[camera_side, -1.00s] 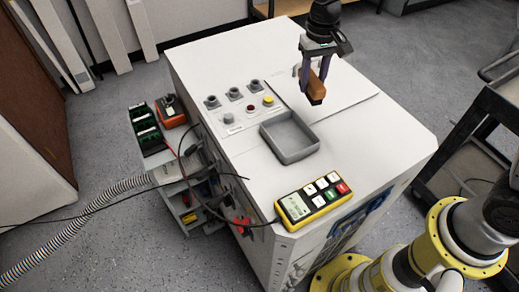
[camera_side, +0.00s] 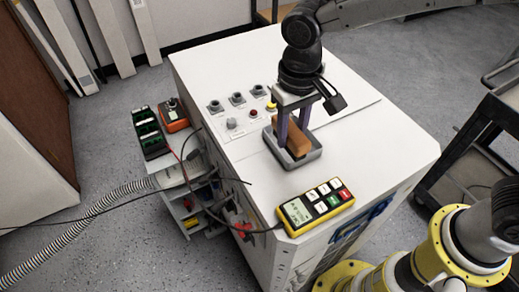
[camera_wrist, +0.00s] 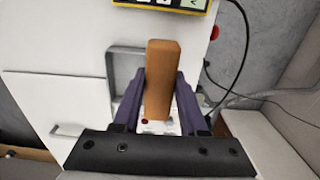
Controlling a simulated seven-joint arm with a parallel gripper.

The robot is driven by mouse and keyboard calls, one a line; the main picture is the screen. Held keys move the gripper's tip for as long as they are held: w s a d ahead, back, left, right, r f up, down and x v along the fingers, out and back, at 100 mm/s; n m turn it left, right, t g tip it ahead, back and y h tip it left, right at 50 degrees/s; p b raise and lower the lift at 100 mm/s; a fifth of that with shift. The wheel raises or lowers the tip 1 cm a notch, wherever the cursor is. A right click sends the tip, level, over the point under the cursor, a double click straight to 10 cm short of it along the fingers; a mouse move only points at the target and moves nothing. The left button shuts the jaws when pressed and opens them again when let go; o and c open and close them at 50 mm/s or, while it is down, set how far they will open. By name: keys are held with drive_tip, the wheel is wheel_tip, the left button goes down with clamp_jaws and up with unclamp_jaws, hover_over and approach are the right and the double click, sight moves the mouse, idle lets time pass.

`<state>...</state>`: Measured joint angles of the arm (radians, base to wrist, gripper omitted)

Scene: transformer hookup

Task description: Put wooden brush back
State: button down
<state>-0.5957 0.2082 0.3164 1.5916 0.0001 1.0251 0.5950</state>
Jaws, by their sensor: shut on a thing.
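The wooden brush (camera_side: 297,140) is an orange-brown block, held upright-looking between the purple fingers of my gripper (camera_side: 292,128). In the wrist view the brush (camera_wrist: 162,80) stands between both fingers (camera_wrist: 158,100), which are shut on it. The grey tray (camera_side: 291,163) sits on the white cabinet top, and in the side view the brush is over or within its outline. In the wrist view the tray's rim (camera_wrist: 112,62) shows to the left of the brush. I cannot tell whether the brush touches the tray floor.
A yellow meter with buttons (camera_side: 315,204) lies at the cabinet's front edge. Knobs and buttons (camera_side: 237,99) stand behind the tray. Cables and a small shelf (camera_side: 190,200) are at the cabinet's left side. The cabinet top (camera_side: 370,150) right of the tray is clear.

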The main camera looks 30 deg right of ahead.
drive_tip(key=w+a+f, duration=0.1)
drive_tip(key=w+f, duration=0.1)
drive_tip(key=w+a+f, duration=0.1)
drive_tip(key=f, duration=0.1)
drive_tip(key=w+a+f, duration=0.1)
drive_tip(key=w+f, duration=0.1)
drive_tip(key=shift+w+a+f, duration=0.25)
drive_tip(key=shift+w+a, duration=0.05)
drive_tip(key=shift+a, duration=0.1)
drive_tip(key=shift+w+a+f, duration=0.1)
drive_tip(key=shift+w+f, duration=0.05)
drive_tip(key=shift+f, duration=1.55)
drive_tip(key=shift+f, duration=0.15)
drive_tip(key=shift+c, duration=2.2)
unclamp_jaws()
wheel_tip(320, 180, up, 12)
drive_tip(key=shift+r, duration=0.2)
